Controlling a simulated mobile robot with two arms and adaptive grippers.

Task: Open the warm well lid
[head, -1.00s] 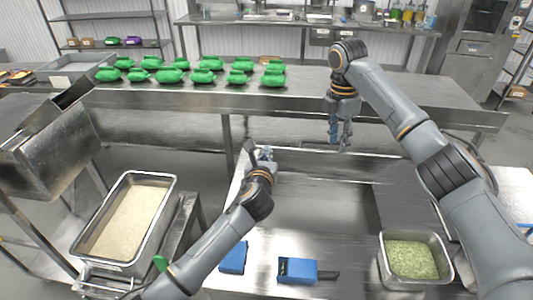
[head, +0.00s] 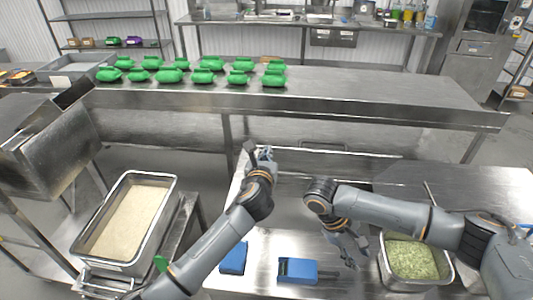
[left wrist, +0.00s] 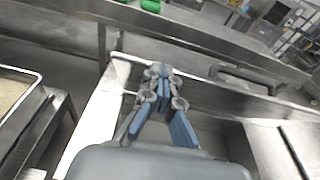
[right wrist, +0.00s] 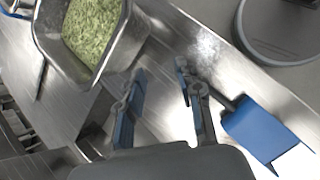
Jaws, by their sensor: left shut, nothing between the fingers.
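The warm well is the recessed opening (head: 288,205) in the steel counter at the centre of the head view. A steel panel with a bar handle (head: 325,145), which appears to be its lid, stands raised along the back edge. The handle also shows in the left wrist view (left wrist: 245,78), behind the opening. My left gripper (head: 265,153) is shut and empty near the left end of that panel; its fingertips (left wrist: 163,75) are together in the left wrist view. My right gripper (head: 350,252) is open and empty over the front right of the counter, fingers apart (right wrist: 158,88).
A blue scoop with a dark handle (head: 298,270) and another blue item (head: 233,257) lie at the counter's front. A pan of green herbs (head: 412,262) is at right, a rice pan (head: 125,225) at left. Several green packs (head: 170,75) line the back table (head: 380,95).

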